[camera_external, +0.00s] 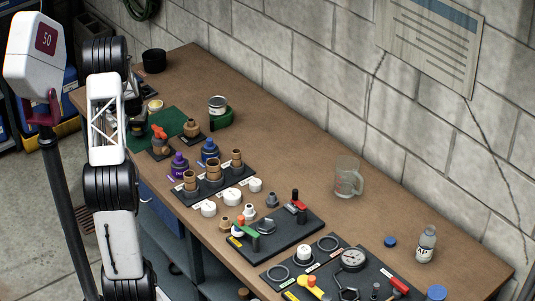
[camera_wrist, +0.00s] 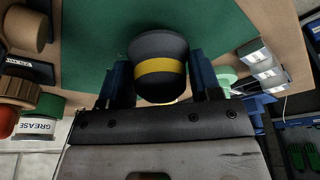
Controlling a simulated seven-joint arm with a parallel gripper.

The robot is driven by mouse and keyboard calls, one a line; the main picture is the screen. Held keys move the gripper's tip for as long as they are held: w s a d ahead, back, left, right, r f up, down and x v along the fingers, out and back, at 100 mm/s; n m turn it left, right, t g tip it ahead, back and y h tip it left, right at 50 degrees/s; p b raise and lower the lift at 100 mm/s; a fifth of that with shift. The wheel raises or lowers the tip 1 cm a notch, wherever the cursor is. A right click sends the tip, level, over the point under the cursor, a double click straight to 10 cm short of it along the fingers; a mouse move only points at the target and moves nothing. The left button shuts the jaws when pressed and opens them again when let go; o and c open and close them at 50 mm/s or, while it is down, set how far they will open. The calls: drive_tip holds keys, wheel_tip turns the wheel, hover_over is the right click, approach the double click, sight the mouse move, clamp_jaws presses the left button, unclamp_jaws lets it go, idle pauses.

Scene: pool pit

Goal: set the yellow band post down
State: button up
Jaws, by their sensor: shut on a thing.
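The yellow band post (camera_wrist: 159,48) is dark grey with a yellow band around it, and it shows in the wrist view. My gripper (camera_wrist: 160,78) is shut on it, with one blue-grey finger on each side. The green mat (camera_wrist: 228,25) lies behind the post in that view; whether the post touches it, I cannot tell. In the external view the green mat (camera_external: 172,120) lies at the far left part of the bench. My gripper is mostly hidden behind my arm there, and I cannot make out the post.
Near the mat stand an orange-topped piece (camera_external: 159,133), a tin (camera_external: 217,104) and a black cup (camera_external: 154,60).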

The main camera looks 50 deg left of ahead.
drive_tip(key=shift+f, duration=1)
drive_tip(key=o, duration=1.1)
drive_tip(key=shift+f, duration=0.15)
drive_tip(key=v, duration=1.2)
drive_tip(key=shift+r, duration=0.2)
drive_tip(key=shift+s+f, duration=0.1)
